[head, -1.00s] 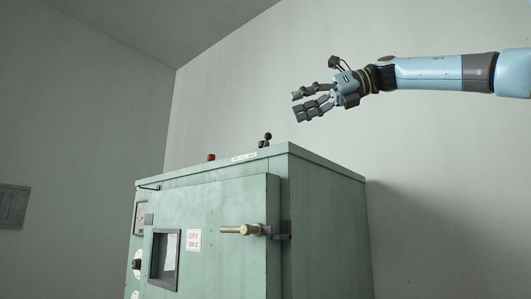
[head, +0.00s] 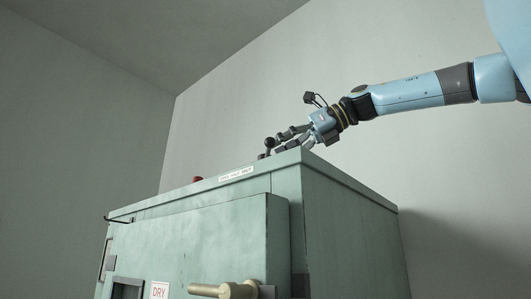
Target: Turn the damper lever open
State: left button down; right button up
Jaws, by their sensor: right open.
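The damper lever (head: 269,144) is a small dark lever with a round knob, standing on top of the green cabinet (head: 350,215) near its front edge. My right gripper (head: 283,144) comes in from the right, just above the cabinet top. Its fingers are open and lie close to the right side of the lever knob. I cannot tell whether they touch it. The lever's base is partly hidden by the top edge. My left gripper is not in view.
A red knob (head: 197,180) sits on the cabinet top left of the lever. A white label (head: 236,173) is on the top's front edge. A brass door handle (head: 225,290) sticks out from the front. The wall behind is bare.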

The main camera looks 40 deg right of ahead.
jog(key=p+x, duration=0.1)
jog(key=x, duration=0.3)
jog(key=shift+w, duration=0.15)
jog(key=shift+w+a+f, duration=0.15)
jog(key=shift+w, duration=0.05)
jog(key=shift+c, duration=0.4)
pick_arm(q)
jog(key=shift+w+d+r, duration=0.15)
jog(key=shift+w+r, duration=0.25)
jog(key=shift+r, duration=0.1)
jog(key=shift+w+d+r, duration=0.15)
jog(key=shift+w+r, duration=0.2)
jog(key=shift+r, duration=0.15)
pick_arm(e)
grip_shut()
